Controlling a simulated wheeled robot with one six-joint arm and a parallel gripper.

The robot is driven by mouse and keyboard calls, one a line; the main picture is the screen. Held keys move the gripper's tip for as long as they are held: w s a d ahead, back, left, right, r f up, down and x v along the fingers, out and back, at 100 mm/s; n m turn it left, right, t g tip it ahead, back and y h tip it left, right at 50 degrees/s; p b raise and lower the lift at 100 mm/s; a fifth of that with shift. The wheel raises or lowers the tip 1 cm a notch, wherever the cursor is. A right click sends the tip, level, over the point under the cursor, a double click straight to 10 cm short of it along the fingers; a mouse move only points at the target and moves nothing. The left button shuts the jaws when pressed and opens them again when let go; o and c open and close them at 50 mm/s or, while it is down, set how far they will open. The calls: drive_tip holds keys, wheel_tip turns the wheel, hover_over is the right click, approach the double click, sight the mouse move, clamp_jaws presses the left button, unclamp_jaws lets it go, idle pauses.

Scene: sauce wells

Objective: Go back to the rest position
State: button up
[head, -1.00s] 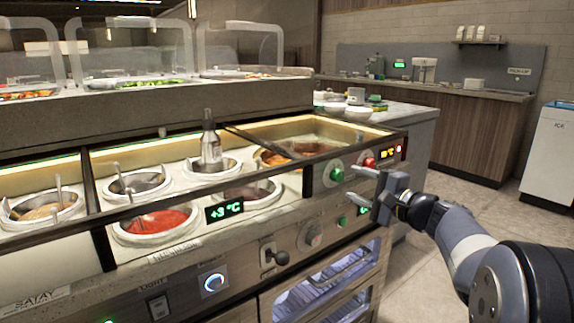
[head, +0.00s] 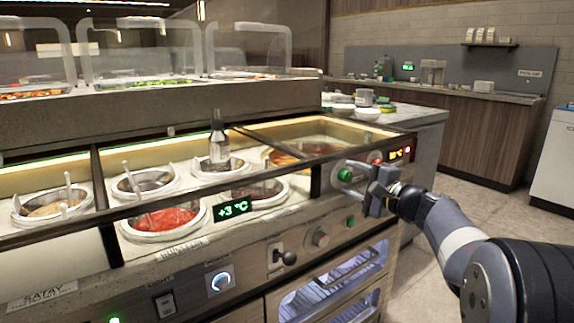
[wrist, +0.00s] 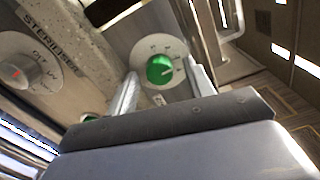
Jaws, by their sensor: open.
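My gripper (head: 354,180) is open and empty at the right end of the counter's front panel. Its two fingers point at the green knob (head: 345,174) on that panel. In the wrist view the green knob (wrist: 160,68) sits on a pale round dial between the two fingers, one on each side. I cannot tell whether the fingers touch it.
The sauce counter (head: 296,226) holds several wells, with a bottle (head: 219,145) standing in one. A red knob (head: 375,157) is close to my gripper. A lever (head: 288,258) sits lower left. Open floor (head: 475,190) lies to the right.

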drive_tip(key=p+v, duration=0.3)
drive_tip(key=v, duration=0.8)
drive_tip(key=b+x, duration=0.3)
drive_tip(key=x, duration=0.8)
drive_tip(key=shift+a+f, duration=0.1)
drive_tip(key=shift+f, duration=0.05)
drive_tip(key=shift+w+r+m+p, duration=0.1)
drive_tip(key=shift+r+m+p, duration=0.25)
drive_tip(key=shift+p, duration=0.55)
drive_tip(key=shift+m+p, duration=0.25)
drive_tip(key=shift+p, duration=0.15)
drive_tip(key=m+p, duration=0.5)
drive_tip(key=p, duration=0.4)
drive_tip(key=shift+m, duration=0.3)
drive_tip(key=m+p, duration=0.4)
drive_tip(key=p, duration=0.3)
drive_tip(key=shift+p, duration=0.3)
drive_tip(key=m+p, duration=0.5)
drive_tip(key=p, duration=0.2)
drive_tip(key=shift+f, duration=0.1)
drive_tip(key=v, duration=0.6)
drive_tip(key=shift+f, duration=0.2)
